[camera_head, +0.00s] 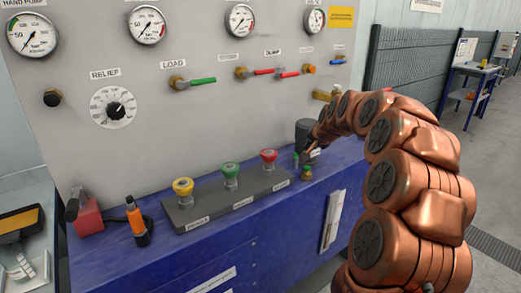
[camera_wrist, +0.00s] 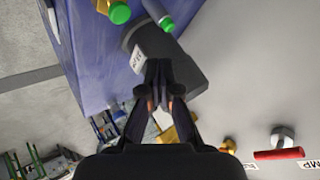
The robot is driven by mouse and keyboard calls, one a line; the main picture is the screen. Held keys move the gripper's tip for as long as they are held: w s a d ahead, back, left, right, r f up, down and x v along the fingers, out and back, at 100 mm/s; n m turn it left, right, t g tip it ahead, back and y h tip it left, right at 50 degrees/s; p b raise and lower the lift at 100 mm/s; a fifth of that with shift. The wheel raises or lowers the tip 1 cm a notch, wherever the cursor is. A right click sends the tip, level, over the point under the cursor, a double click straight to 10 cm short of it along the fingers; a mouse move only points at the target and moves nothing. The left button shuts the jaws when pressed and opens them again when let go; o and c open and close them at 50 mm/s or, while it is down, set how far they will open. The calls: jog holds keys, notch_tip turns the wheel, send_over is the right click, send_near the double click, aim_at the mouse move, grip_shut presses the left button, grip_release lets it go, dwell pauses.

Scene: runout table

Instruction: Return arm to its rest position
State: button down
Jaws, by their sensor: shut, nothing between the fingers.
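My copper arm (camera_head: 420,200) reaches in from the right in the head view, bent over the right end of the blue bench (camera_head: 290,215). My gripper (camera_wrist: 158,78) is shut and empty in the wrist view. Its fingertips appear in front of a dark grey labelled container (camera_wrist: 185,80); I cannot tell whether they touch it. In the head view the container (camera_head: 303,129) stands at the back of the bench, and my gripper is small and partly hidden by the arm there.
Green-capped items (camera_head: 306,173) stand close to the gripper. A grey block with yellow, green and red knobs (camera_head: 231,180) lies further left. The upright panel (camera_head: 200,100) carries gauges and protruding valves (camera_head: 262,72). An orange-handled tool (camera_head: 136,215) stands at left. Open floor lies at right.

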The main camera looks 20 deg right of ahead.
jog(key=s+a+r+n+g+y+p, duration=0.1)
jog(key=s+a+n+g+p, duration=0.15)
jog(key=s+a, duration=0.7)
jog(key=s+a+r+n+g+y+p, duration=0.15)
jog(key=s+a+n, duration=0.35)
jog(key=a, duration=0.8)
jog(key=s+a+f+n+g+p, duration=0.1)
jog(key=s+a+g, duration=0.1)
jog(key=s, duration=0.9)
jog(key=s+a+n+g+p, duration=0.1)
jog(key=s+a+g+p, duration=0.1)
jog(key=s, duration=0.9)
jog(key=s+a+f+n+g+p, duration=0.1)
jog(key=s+a+g+p, duration=0.1)
jog(key=s, duration=0.8)
jog(key=shift+s+a+f+n+g+h, duration=0.3)
jog(key=shift+s+a+n+g+h, duration=0.1)
jog(key=shift+a, duration=0.25)
